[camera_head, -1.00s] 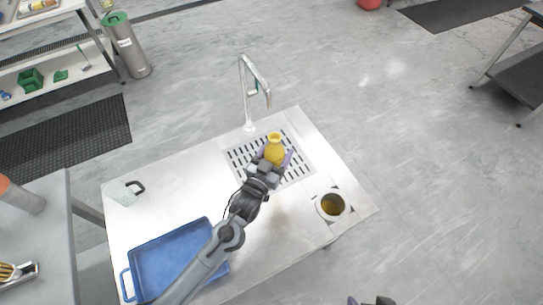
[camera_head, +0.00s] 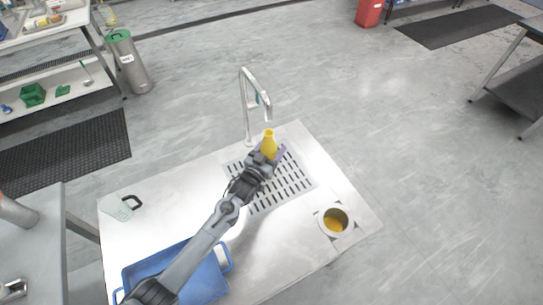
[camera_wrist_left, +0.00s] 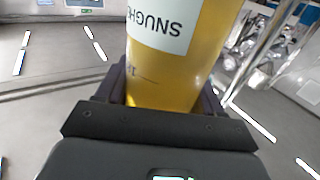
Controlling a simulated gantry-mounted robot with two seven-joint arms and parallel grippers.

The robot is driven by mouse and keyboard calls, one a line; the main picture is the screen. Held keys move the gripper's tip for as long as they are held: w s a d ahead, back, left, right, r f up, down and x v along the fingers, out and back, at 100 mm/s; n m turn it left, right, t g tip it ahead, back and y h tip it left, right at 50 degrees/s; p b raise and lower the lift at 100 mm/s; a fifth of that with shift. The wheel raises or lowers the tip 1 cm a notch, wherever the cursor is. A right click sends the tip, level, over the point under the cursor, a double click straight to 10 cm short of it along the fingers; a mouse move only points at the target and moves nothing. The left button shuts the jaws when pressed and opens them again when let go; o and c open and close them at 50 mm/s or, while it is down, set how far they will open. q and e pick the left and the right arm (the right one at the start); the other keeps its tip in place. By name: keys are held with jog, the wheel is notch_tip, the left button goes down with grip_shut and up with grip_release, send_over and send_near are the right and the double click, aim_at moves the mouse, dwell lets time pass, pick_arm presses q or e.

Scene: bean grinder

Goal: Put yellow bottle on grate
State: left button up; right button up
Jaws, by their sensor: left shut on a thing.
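The yellow bottle (camera_head: 269,145) is upright between the fingers of my left gripper (camera_head: 268,154), over the far left part of the grate (camera_head: 285,182). In the left wrist view the bottle (camera_wrist_left: 165,75) fills the middle, with a white label on it, and the gripper (camera_wrist_left: 160,100) is shut around it. I cannot tell whether the bottle's base touches the grate, since the gripper hides it. The grate is a slotted panel set in the steel counter. My right gripper is not in view.
A tall faucet (camera_head: 247,105) stands just behind the bottle. A round opening with yellowish contents (camera_head: 335,220) is at the counter's right. A blue tray (camera_head: 205,283) lies at the front left, and a clear pitcher (camera_head: 122,206) at the left. The grate's right part is clear.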

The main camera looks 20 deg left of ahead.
aim_at(271, 156)
pick_arm(q)
jog(key=shift+f+b, duration=0.45)
jog(key=shift+f, duration=1.35)
jog(key=shift+f, duration=0.1)
jog(key=shift+f, duration=0.15)
jog(key=o, duration=1.3)
jog(key=shift+c, duration=0.2)
jog(key=shift+s+r, duration=0.15)
jog(key=shift+r, duration=0.05)
